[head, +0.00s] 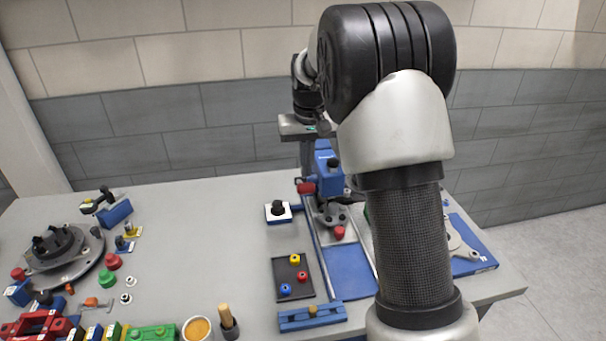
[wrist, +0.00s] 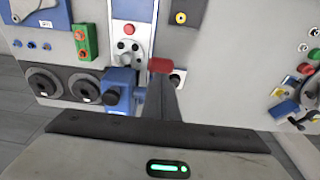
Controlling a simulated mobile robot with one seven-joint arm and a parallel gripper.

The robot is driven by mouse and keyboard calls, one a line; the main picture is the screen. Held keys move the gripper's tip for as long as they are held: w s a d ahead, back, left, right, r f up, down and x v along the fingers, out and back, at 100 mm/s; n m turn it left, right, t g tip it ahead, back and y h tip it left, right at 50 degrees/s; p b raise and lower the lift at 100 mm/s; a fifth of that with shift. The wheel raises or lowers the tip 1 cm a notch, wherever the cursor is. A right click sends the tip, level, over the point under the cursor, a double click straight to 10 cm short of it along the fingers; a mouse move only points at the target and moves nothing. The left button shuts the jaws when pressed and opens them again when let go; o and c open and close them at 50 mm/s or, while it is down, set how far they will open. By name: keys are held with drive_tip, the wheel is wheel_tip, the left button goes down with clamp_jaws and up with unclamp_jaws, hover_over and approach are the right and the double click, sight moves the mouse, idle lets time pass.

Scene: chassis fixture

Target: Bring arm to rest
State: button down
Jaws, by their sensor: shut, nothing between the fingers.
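My gripper (head: 305,180) hangs pointing down over the fixture table (head: 210,230), left of my arm's large dark joint in the head view. In the wrist view its fingers (wrist: 161,72) are together, and nothing is held between them. A red patch shows at the fingertips in both views; I cannot tell whether it is part of the fingers. A blue block with a black knob (head: 327,180) stands close beside the fingers; it also shows in the wrist view (wrist: 119,88). My forearm hides part of the fixture's right side.
A white-and-blue block with a black knob (head: 278,211) sits left of the gripper. A dark tray (head: 280,270) with small coloured pieces lies nearer. A round grey fixture (head: 58,258) and several coloured parts fill the left. The table's middle left is clear. A wall stands behind.

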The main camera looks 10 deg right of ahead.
drive_tip(key=shift+w+r+p, duration=0.15)
drive_tip(key=shift+r+p, duration=0.3)
drive_tip(key=shift+r, duration=0.45)
drive_tip(key=shift+r, duration=0.1)
drive_tip(key=s+r+t, duration=0.2)
drive_tip(key=s+r, duration=0.9)
drive_tip(key=s, duration=0.2)
drive_tip(key=s+f+t, duration=0.1)
drive_tip(key=s, duration=2)
drive_tip(key=shift+f+t, duration=0.2)
drive_tip(key=shift+t, duration=0.2)
drive_tip(key=shift+s+d, duration=0.1)
